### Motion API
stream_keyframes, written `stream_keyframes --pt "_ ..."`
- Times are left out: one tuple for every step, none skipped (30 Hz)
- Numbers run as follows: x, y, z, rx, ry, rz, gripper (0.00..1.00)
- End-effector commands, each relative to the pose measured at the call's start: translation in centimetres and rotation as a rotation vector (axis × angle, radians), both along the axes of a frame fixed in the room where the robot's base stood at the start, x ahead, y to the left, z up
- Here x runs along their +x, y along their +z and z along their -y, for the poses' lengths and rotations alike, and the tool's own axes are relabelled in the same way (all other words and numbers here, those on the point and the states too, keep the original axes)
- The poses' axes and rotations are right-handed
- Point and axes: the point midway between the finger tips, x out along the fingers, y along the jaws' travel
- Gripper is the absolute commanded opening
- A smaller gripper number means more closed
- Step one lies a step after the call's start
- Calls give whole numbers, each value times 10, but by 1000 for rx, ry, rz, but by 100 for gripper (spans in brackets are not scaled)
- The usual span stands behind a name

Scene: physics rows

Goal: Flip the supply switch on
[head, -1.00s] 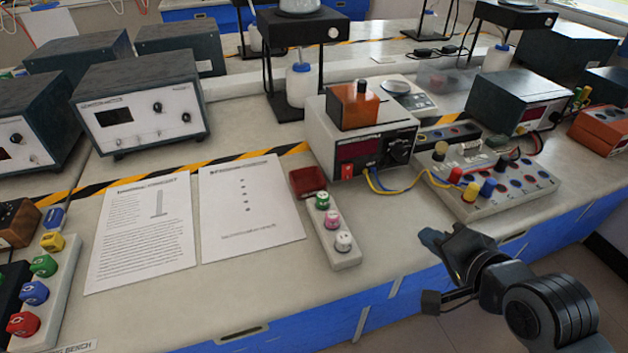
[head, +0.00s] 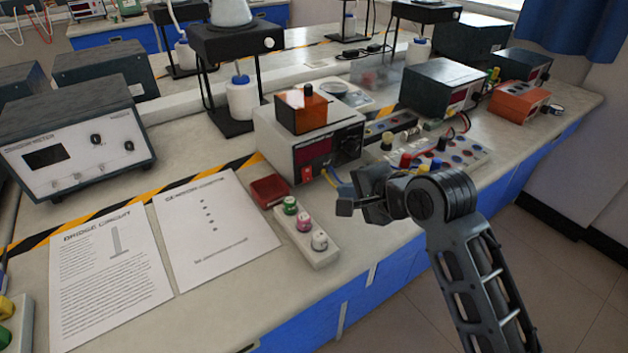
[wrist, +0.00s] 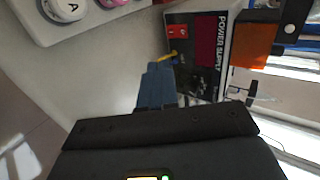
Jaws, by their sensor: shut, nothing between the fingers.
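The power supply (head: 298,147) is a pale box with a dark front panel, standing mid-bench in the head view. Its red switch (head: 307,174) sits at the panel's lower left; whether it is on or off is too small to tell. In the wrist view the "POWER SUPPLY" panel (wrist: 207,18) and the red switch (wrist: 177,31) show at the top. My gripper (head: 368,182) is at the bench's front side, right of and nearer than the switch, apart from it. Its shut, empty fingers (wrist: 157,82) point toward the panel in the wrist view.
An orange block (head: 302,110) sits on the supply. Yellow and blue leads (head: 335,181) leave its front. A red tray (head: 269,191) and a white strip with coloured knobs (head: 306,238) lie in front. A terminal board (head: 463,157) stands right; paper sheets (head: 215,230) lie left.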

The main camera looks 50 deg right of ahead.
Motion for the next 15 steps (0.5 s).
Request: stream_keyframes --pt "5 -3 1 1 1 0 0" --pt "8 -5 2 1 2 -1 0" --pt "12 -8 3 1 2 -1 0" --pt "16 -12 4 1 2 -1 0" --pt "20 -14 5 1 2 -1 0" --pt "27 -19 7 0 1 -1 0" --pt "31 -22 8 0 1 -1 0" --pt "36 -26 10 0 1 -1 0" --pt "42 -31 12 0 1 -1 0" --pt "47 -34 13 0 1 -1 0" --pt "52 -38 14 1 1 -1 0" --pt "58 -42 16 1 2 -1 0" --pt "63 -45 17 1 2 -1 0" --pt "67 -49 19 2 1 0 0" --pt "73 -53 20 1 0 0 0"
